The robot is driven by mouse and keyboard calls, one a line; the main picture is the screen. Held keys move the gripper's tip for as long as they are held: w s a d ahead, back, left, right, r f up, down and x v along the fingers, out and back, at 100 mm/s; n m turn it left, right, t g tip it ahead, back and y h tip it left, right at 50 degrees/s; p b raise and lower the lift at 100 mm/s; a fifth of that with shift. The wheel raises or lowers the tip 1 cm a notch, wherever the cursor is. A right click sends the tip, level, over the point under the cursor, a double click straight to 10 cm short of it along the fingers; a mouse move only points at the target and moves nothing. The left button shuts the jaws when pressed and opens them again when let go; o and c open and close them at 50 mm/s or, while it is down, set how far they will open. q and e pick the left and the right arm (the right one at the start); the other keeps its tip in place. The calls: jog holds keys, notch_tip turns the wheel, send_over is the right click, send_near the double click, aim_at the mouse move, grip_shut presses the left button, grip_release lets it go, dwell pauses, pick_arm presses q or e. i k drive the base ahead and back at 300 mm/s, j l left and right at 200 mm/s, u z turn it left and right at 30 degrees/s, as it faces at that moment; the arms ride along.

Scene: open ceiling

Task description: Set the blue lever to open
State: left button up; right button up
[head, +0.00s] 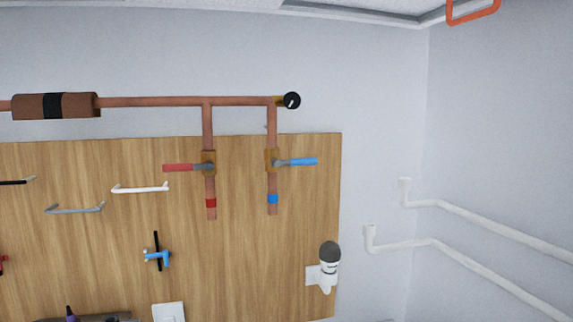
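The blue lever (301,162) sits on a brass valve (272,160) on the right vertical copper pipe (272,190). It points right, about level, crosswise to the pipe. A blue band (272,199) marks that pipe below the valve. To its left, a red lever (180,168) on the other vertical pipe (209,188) points left, also crosswise. Neither of my grippers shows in the head view.
A pressure gauge (291,100) ends the horizontal copper pipe (150,102). The wooden board (245,260) behind holds hooks, a blue-and-black tool (158,256) and a grey-topped white fitting (329,262). White pipes (480,217) run along the right wall. The space around the blue lever looks clear.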

aim_at(306, 161)
jog(key=u, duration=0.75)
jog(key=l+u, duration=0.4)
jog(key=k+l+u, duration=0.15)
jog(key=u, duration=0.3)
jog(key=k+l, duration=0.25)
jog(key=l, duration=0.15)
